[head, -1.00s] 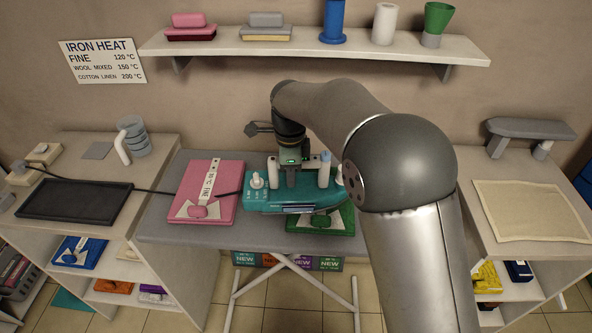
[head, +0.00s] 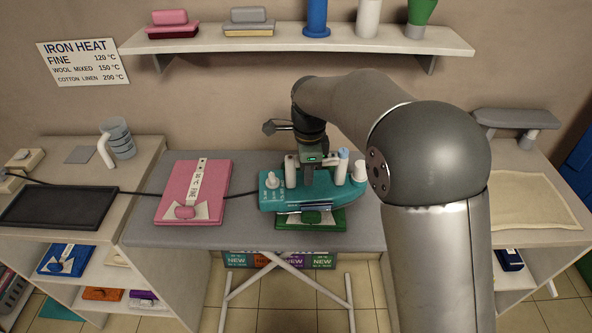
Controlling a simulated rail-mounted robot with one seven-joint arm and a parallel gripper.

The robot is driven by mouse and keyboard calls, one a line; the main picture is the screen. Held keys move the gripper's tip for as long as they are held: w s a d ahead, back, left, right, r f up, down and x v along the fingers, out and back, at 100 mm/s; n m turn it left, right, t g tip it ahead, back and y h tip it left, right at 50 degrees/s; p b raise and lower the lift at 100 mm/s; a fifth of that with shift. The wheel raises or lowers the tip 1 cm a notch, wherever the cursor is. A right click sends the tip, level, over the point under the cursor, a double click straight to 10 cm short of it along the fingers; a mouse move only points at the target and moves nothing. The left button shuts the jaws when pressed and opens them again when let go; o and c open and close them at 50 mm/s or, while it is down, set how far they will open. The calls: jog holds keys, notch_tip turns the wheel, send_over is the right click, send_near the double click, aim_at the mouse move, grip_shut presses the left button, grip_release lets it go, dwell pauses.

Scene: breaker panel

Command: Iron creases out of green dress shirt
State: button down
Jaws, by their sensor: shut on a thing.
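My gripper (head: 310,176) is shut on the teal iron (head: 322,195), which sits over the green dress shirt (head: 328,221). The shirt lies folded on the grey ironing board (head: 252,239). Most of the shirt is hidden under the iron; its front edge and part of its collar show. Whether the iron touches the cloth, and any creases, I cannot tell. White and blue-topped knobs stand up from the iron. A dark cord runs left from it. A folded pink shirt (head: 215,188) with a paper band lies left of the iron on the board.
A black mat (head: 58,204) and a grey cup (head: 122,138) are on the left counter. A beige cloth (head: 520,198) covers the right counter, near a small sleeve board (head: 512,120). An iron heat sign (head: 82,62) and a loaded shelf (head: 300,40) are on the wall.

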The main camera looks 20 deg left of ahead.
aim_at(279, 180)
jog(key=shift+w+d, duration=0.25)
jog(key=shift+d, duration=0.4)
jog(key=shift+w+d, duration=0.25)
jog(key=shift+d, duration=0.35)
jog(key=shift+w+d, duration=0.25)
jog(key=shift+d, duration=0.4)
jog(key=shift+s+a+p, duration=0.25)
jog(key=shift+s+a, duration=0.25)
jog(key=shift+a, duration=0.7)
jog(key=shift+s+a+p, duration=0.25)
jog(key=shift+s+a, duration=0.25)
jog(key=shift+a, duration=0.75)
jog(key=shift+s+a+p, duration=0.25)
jog(key=shift+s+a, duration=0.25)
jog(key=shift+a, duration=0.7)
jog(key=shift+s+a+f+p, duration=0.15)
jog(key=shift+s+a, duration=0.1)
jog(key=shift+a, duration=0.3)
jog(key=shift+s+a+p, duration=0.15)
jog(key=shift+s+a, duration=0.1)
jog(key=shift+a, duration=0.3)
jog(key=shift+s+a+f, duration=0.15)
jog(key=shift+s+a, duration=0.1)
jog(key=shift+a, duration=0.15)
